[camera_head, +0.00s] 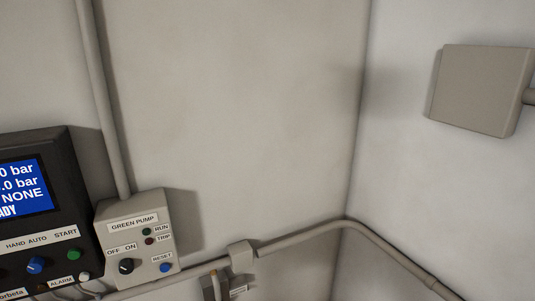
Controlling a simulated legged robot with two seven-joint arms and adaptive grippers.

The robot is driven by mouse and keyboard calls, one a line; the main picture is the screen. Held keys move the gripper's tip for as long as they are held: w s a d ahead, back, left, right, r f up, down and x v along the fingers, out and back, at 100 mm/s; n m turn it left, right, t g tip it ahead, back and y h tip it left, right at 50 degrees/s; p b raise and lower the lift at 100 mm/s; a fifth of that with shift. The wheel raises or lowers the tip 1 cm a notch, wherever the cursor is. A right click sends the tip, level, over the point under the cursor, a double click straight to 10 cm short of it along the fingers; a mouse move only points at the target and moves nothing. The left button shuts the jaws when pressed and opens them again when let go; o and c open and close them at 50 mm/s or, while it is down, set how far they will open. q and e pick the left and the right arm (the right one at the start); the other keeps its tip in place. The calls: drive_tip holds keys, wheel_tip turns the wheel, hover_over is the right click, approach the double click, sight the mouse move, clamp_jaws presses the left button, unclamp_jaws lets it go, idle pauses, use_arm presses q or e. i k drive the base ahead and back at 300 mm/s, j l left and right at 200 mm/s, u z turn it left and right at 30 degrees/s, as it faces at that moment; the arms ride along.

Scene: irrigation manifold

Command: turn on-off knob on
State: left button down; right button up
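A black on-off knob (126,266) sits on the lower left of a grey control box labelled GREEN PUMP (152,244), below the OFF and ON labels. The white mark on the knob is too small for me to read its setting surely. The box is fixed to the wall at the lower left of the head view. A blue RESET button (166,267) sits to the right of the knob. Small RUN and TRIP lamps are above it and look dark. Neither of my grippers is in view.
Conduits (335,226) run along the walls. A grey box (482,88) is on the right wall. The middle wall is bare.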

sight(126, 265)
drive_tip(key=u, duration=1.35)
